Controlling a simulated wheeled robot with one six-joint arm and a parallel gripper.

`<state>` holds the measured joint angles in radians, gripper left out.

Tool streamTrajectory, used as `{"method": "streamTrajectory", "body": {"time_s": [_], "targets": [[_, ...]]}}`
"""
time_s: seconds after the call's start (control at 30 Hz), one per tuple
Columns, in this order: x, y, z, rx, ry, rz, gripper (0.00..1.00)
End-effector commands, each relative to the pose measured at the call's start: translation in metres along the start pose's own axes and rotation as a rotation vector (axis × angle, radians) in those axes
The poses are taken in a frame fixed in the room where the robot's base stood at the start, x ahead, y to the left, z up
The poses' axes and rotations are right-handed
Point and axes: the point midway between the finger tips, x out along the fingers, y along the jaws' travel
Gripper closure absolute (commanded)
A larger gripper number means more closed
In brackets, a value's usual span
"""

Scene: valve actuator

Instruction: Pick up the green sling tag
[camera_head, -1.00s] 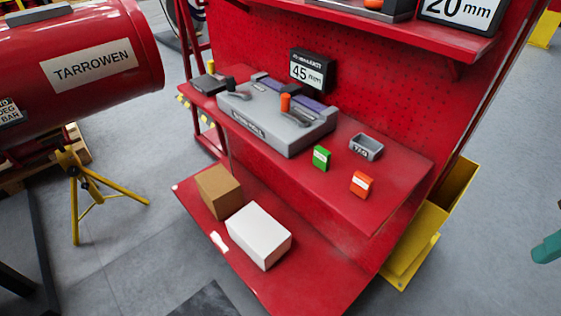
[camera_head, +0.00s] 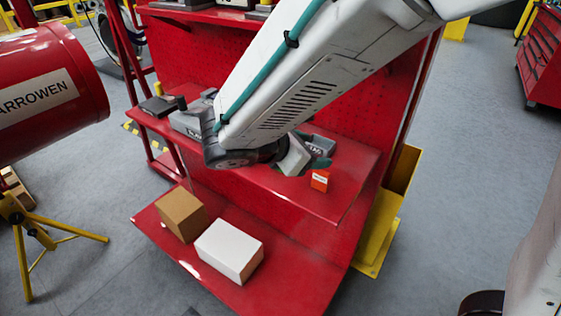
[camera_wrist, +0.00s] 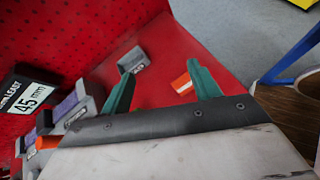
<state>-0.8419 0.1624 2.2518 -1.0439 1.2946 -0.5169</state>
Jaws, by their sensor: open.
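The green sling tag stood on the red shelf in the earlier head view. My gripper (camera_head: 314,160) is low over the shelf, beside the orange tag and in front of the small grey tray.
The orange tag (camera_head: 320,181) stands right of my gripper, and also shows in the wrist view (camera_wrist: 181,84). The grey tray (camera_head: 322,146) is behind. A grey fixture (camera_head: 188,124) lies left. Brown (camera_head: 181,214) and white (camera_head: 229,250) boxes sit on the lower shelf.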

Motion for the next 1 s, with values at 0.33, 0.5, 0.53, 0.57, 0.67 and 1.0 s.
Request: {"method": "streamTrajectory", "body": {"time_s": [0.33, 0.5, 0.53, 0.57, 0.67, 1.0], "targets": [[-0.042, 0.048, -0.083, -0.35, -0.131, 0.264, 0.38], [-0.025, 0.054, -0.083, -0.354, -0.133, 0.267, 0.38], [-0.022, 0.055, -0.082, -0.354, -0.133, 0.266, 0.38], [-0.019, 0.056, -0.082, -0.354, -0.133, 0.266, 0.38], [-0.006, 0.059, -0.081, -0.353, -0.132, 0.264, 0.38], [0.029, 0.07, -0.079, -0.351, -0.131, 0.266, 0.38]]}}
